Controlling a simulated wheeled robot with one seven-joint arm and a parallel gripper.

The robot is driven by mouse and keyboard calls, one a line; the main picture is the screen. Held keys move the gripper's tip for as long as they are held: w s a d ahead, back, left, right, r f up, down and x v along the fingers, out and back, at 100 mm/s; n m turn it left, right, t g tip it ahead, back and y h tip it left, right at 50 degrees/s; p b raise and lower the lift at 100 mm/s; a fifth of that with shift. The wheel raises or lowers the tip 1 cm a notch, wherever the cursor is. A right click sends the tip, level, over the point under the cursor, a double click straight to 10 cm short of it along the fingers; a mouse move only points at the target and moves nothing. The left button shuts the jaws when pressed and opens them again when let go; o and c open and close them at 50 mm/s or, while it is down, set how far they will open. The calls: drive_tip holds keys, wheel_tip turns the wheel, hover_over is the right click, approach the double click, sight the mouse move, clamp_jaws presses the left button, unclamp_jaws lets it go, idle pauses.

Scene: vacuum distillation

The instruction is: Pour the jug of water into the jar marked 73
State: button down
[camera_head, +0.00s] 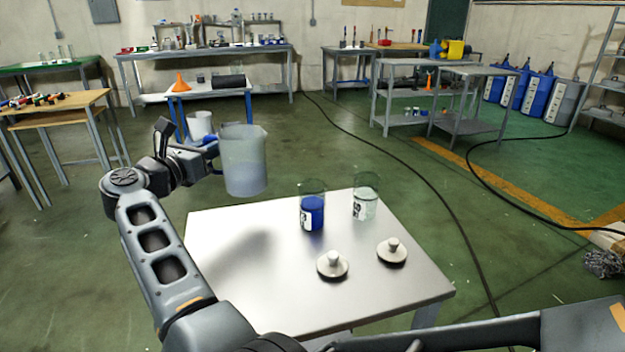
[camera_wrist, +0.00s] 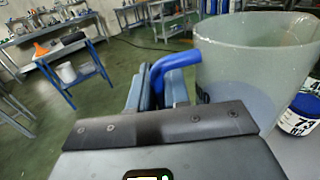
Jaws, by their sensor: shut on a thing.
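The translucent jug (camera_head: 244,160) is held up at the left above the table's far left edge, close to upright. A faint bluish level shows in its lower part. My gripper (camera_head: 212,152) is shut on the jug's blue handle (camera_wrist: 172,65), left of its body; the jug also shows in the wrist view (camera_wrist: 245,75). The jar marked 73 (camera_head: 312,214), a glass jar with blue contents, stands uncovered on the table, right of the jug and apart from it. Its label reads 73 in the wrist view (camera_wrist: 298,124).
A second open glass jar (camera_head: 366,203) with pale contents stands right of the blue one. Two round lids with knobs, one left (camera_head: 332,265) and one right (camera_head: 392,251), lie on the metal table (camera_head: 235,290) in front. The table's left half is clear.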

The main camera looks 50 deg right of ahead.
sight(203, 136)
drive_tip(key=shift+r+p, duration=0.55)
drive_tip(key=shift+r, duration=1.05)
drive_tip(key=s+a+r+p, duration=0.1)
drive_tip(key=s+p, duration=0.6)
drive_tip(key=s, duration=0.8)
drive_tip(key=shift+s+a+r, duration=0.4)
drive_tip(key=shift+a, duration=0.5)
